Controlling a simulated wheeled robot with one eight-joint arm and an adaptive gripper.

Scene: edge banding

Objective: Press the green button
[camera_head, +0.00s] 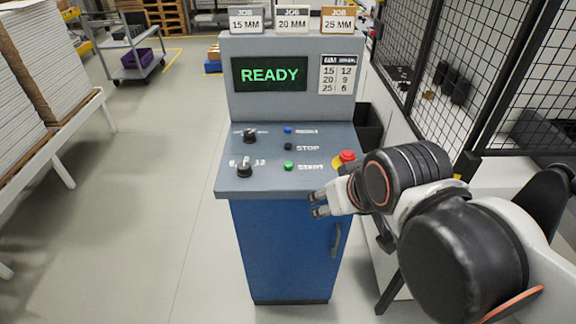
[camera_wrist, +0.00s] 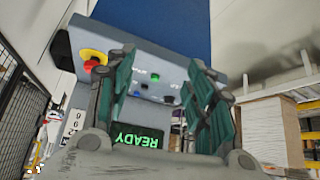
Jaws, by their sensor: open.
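The green button (camera_head: 288,166) sits on the console's sloped panel (camera_head: 263,185), left of the START label. It also shows between my gripper's fingers in the wrist view (camera_wrist: 155,77). My gripper (camera_head: 315,204) is open and empty at the panel's front right edge, right of and nearer than the green button, apart from it. The fingers also show in the wrist view (camera_wrist: 163,88). A black button (camera_head: 288,147) and a blue button (camera_head: 287,130) sit in a column behind the green one. The screen (camera_head: 270,74) reads READY in green.
A red emergency stop (camera_head: 347,156) on a yellow base is close to my gripper on the panel's right. Two black knobs (camera_head: 244,170) stand on the left. Mesh fencing (camera_head: 450,60) is at the right. The floor (camera_head: 165,200) left of the console is clear.

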